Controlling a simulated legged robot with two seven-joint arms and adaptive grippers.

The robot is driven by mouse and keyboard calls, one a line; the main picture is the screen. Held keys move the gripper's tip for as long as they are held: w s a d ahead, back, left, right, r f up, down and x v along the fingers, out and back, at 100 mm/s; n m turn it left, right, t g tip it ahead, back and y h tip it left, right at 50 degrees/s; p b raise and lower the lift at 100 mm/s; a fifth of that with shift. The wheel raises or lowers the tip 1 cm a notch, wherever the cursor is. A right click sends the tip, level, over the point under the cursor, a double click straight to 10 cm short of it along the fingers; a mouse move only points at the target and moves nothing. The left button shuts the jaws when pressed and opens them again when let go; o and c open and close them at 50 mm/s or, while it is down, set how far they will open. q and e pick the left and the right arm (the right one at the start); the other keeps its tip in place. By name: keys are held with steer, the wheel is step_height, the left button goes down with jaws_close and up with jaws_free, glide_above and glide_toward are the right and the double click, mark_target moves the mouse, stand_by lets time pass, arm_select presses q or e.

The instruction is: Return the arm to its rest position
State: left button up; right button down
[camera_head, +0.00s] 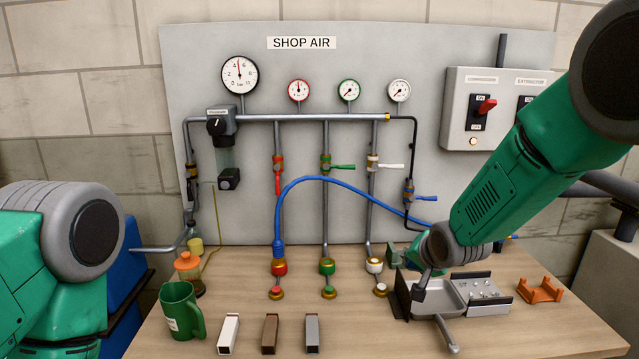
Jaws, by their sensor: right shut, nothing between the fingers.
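My right arm (530,150) is green with dark grey joints. It reaches in from the upper right and slopes down to the bench. My right gripper (421,290) is small and partly hidden by its own wrist. My left arm (40,260) shows at the left edge as a green link and a grey joint. Its gripper is not in view.
The wooden bench (400,338) holds a green mug (181,310), several small blocks (270,333) and an orange bracket (540,289). A blue hose (330,178) arches before the SHOP AIR panel (450,55). A switch box (494,107) is behind my right arm.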

steer(key=s+d+f+n+g+b, duration=0.2)
steer(key=s+f+b, duration=0.2)
steer(key=s+f, duration=0.8)
steer(key=s+d+f+n+g+b, duration=0.25)
steer(key=s+f, duration=0.65)
steer(key=f, duration=0.6)
arm_select(q)
step_height(320, 180, down, 13)
steer(key=b, duration=0.7)
steer(key=shift+s+f, duration=0.2)
arm_select(e)
steer(key=s+d+f+n+g, duration=0.1)
steer(key=s+f, duration=0.2)
steer(key=s, duration=0.5)
steer(key=s+d+f+n+g, duration=0.1)
steer(key=s+f, duration=0.3)
steer(key=s, duration=0.5)
steer(key=s+d+f+n+g+h, duration=0.1)
steer(key=s+f+g, duration=0.1)
steer(key=s, duration=0.7)
steer(key=shift+s+d+f, duration=0.25)
steer(key=shift+d+f, duration=0.15)
steer(key=shift+f, duration=0.5)
steer(key=shift+w+n, duration=0.15)
steer(key=shift+n, duration=0.1)
